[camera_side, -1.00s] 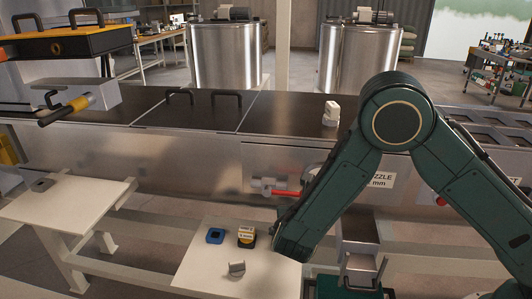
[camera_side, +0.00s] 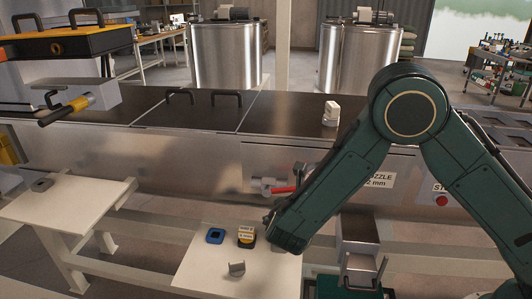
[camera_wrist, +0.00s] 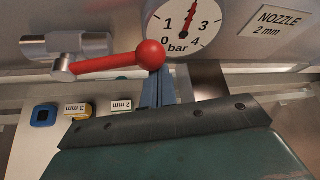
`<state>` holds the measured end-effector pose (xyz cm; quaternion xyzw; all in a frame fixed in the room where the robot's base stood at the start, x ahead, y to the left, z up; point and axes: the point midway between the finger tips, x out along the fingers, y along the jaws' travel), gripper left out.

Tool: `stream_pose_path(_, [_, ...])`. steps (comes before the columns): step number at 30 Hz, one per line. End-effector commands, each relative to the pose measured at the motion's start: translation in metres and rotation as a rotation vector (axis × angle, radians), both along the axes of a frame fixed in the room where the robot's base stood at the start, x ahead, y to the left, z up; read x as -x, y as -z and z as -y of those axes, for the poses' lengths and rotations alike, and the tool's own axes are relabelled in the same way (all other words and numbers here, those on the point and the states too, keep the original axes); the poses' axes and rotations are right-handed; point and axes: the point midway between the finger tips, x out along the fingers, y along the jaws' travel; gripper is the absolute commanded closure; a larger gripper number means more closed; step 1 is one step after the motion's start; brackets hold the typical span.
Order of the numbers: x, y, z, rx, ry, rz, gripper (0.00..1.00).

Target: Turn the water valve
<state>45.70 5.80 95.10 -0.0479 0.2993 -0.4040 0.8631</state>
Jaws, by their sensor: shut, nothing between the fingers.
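The water valve has a grey metal body (camera_wrist: 85,46) and a red lever (camera_wrist: 110,62) ending in a red ball. In the wrist view the lever points right, with the ball end slightly raised. My gripper (camera_wrist: 157,92) is shut and empty, its fingers directly below the ball. They look very close to it or touching; I cannot tell which. In the side view the red lever (camera_side: 284,189) shows on the tank's front panel, its right end partly hidden by my arm. My gripper's end (camera_side: 268,219) is below it there.
A pressure gauge (camera_wrist: 185,22) has its needle pointing nearly straight up. A nozzle label (camera_wrist: 283,24) is right of it.

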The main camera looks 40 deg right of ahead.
Motion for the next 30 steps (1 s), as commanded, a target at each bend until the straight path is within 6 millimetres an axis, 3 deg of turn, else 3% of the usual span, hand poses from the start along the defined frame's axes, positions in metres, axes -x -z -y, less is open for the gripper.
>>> stream_pose_path(15, [-0.013, -0.05, -0.013, -0.003, 0.0, 0.005, 1.0])
stream_pose_path(30, [-0.038, -0.083, -0.039, -0.002, 0.0, 0.004, 1.0])
